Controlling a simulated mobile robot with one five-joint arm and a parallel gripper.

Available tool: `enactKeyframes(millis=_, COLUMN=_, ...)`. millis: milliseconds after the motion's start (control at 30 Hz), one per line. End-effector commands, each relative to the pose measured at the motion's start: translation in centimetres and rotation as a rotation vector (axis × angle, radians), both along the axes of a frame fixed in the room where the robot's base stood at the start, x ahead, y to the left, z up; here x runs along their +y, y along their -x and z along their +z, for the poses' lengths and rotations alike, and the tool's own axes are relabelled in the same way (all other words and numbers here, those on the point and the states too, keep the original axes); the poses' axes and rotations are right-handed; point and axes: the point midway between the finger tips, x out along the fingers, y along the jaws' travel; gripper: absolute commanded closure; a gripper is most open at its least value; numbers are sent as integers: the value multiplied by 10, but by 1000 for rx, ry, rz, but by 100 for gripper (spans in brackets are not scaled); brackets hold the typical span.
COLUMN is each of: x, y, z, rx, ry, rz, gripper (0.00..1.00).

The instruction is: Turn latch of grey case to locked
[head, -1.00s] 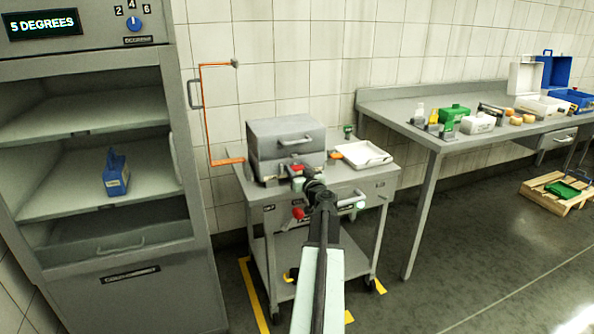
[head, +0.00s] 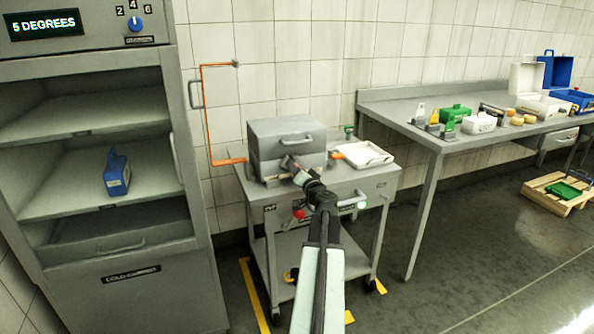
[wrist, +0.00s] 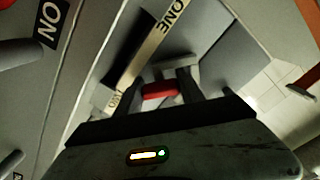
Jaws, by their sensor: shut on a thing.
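The grey case (head: 262,138) stands closed on top of the grey cart, with a bar handle on its upper front. My gripper (head: 289,163) is at the front face of the case, just below that handle. In the wrist view my gripper (wrist: 168,88) is shut on a small red piece, which looks like the latch (wrist: 157,91), against the grey case (wrist: 225,50). The fingers hide part of the latch, and I cannot read its lock position. The head view does not show the latch clearly.
The cart (head: 350,187) also holds a white tray (head: 362,154) right of the case. A tall cabinet (head: 95,230) with a blue object (head: 117,174) stands left. A grey table (head: 405,120) with boxes and cheese is right. A lettered strip (wrist: 150,47) crosses the wrist view.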

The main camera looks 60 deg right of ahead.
Motion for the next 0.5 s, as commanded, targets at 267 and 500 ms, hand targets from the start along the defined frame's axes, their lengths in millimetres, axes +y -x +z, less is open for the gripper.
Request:
enactKeyframes(millis=267, x=0, y=-1, z=1, rx=-45, ry=-60, rz=2, gripper=95)
enactKeyframes(millis=500, x=0, y=-1, z=1, rx=-52, ry=-70, rz=2, gripper=95)
